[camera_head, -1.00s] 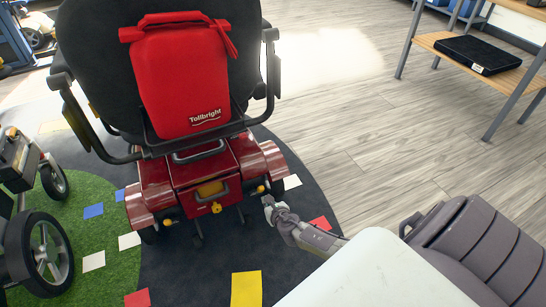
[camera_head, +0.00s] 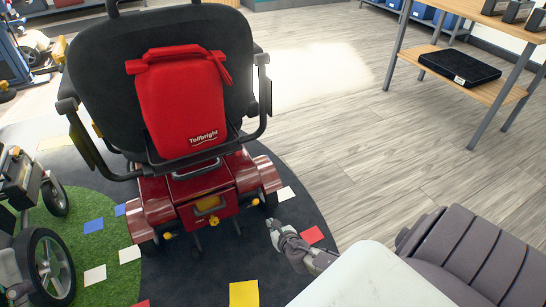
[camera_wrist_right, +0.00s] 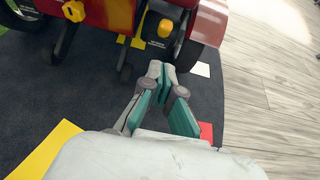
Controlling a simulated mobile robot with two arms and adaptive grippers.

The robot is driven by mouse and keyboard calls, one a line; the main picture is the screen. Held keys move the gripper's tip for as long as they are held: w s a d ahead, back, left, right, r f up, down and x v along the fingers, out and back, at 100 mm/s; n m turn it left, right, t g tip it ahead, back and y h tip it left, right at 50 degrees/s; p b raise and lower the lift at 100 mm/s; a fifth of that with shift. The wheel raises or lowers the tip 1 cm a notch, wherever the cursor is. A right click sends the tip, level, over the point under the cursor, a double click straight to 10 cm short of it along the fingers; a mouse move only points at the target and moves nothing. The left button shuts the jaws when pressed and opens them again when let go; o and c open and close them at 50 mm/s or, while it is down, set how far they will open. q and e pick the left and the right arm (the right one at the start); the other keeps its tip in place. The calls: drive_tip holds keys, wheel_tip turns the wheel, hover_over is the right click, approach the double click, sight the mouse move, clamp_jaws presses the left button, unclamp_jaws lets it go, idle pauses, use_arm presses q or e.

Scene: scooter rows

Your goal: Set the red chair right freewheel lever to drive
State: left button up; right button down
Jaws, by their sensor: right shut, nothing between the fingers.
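The red chair (camera_head: 160,205) stands with its back to me, a red bag on its dark backrest. The right freewheel lever (camera_head: 255,202) is a small yellow piece low at its rear right; it also shows in the right wrist view (camera_wrist_right: 165,28), beside the wheel. I cannot tell its setting. A yellow knob (camera_head: 213,220) sits at the middle rear, and another yellow lever (camera_head: 168,236) at the rear left. My right gripper (camera_head: 272,224) is shut and empty, apart from the lever, just below and right of it; its fingertips (camera_wrist_right: 160,68) point toward the chair. My left gripper is out of view.
Another wheeled chair (camera_head: 45,262) stands at the left on green turf. Coloured squares, including a yellow one (camera_head: 244,293), lie on the dark mat. A wooden shelf unit (camera_head: 505,88) stands at the back right. The wood floor (camera_head: 345,165) right of the chair is clear.

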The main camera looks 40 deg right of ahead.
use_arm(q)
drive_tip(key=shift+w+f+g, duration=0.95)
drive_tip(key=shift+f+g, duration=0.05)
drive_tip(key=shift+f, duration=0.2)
use_arm(e)
drive_tip(key=shift+s+a+r, duration=0.1)
drive_tip(key=shift+s+r, duration=0.25)
drive_tip(key=shift+r, duration=0.05)
